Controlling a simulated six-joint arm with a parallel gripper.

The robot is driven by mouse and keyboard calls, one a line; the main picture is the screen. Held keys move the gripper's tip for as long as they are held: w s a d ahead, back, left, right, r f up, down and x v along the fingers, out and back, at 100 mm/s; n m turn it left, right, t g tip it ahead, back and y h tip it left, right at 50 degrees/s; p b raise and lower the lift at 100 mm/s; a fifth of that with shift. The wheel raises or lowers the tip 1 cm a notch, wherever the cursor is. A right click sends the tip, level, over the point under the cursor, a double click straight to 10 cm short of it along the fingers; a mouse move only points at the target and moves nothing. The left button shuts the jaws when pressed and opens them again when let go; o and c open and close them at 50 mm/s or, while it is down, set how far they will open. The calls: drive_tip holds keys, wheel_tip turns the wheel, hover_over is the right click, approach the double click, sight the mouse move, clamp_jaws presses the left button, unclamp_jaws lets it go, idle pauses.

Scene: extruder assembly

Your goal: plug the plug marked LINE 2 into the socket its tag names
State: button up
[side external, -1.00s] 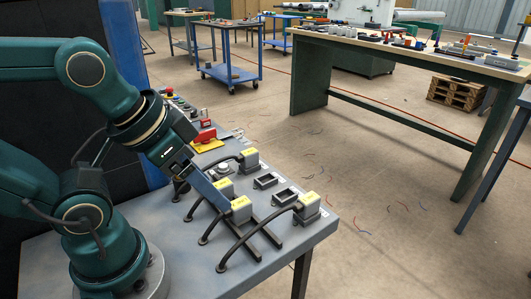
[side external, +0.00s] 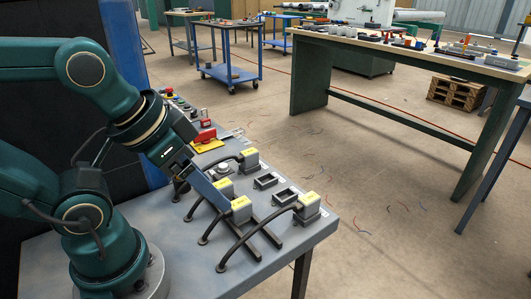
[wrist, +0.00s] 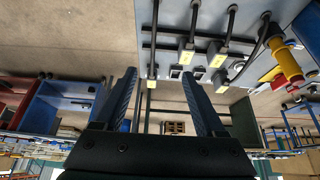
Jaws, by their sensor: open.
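Several grey plugs with yellow tags and black cables are on the grey bench. One plug (side external: 308,206) is at the right corner, one (side external: 249,158) at the back, one (side external: 224,187) nearer my arm, and one (side external: 241,208) by my fingertips. The tag writing is too small to read, so I cannot tell which is LINE 2. Two empty sockets (side external: 266,181) (side external: 284,197) lie between the back and corner plugs. My gripper (wrist: 159,76) is open; in the wrist view one plug (wrist: 153,71) appears between its fingertips. One finger partly hides the fingertip plug in the side view.
A red-and-yellow device (side external: 206,143) and a control box with a red button (side external: 170,93) stand at the bench's back. Dark rails (side external: 265,231) and cables run across the bench front. The bench's right edge (side external: 300,252) is close to the corner plug.

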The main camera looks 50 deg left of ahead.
drive_tip(key=g, duration=0.5)
hover_over(239, 203)
drive_tip(key=f, duration=0.7)
drive_tip(key=shift+w+d+f, duration=0.15)
drive_tip(key=shift+w+f, duration=0.05)
drive_tip(key=shift+s+a+f+g, duration=0.1)
drive_tip(key=shift+s+f+g, duration=0.05)
drive_tip(key=shift+f, duration=0.4)
drive_tip(key=shift+s+a+f+g, duration=0.1)
drive_tip(key=shift+f+g, duration=0.05)
drive_tip(key=shift+f, duration=2.4)
clamp_jaws()
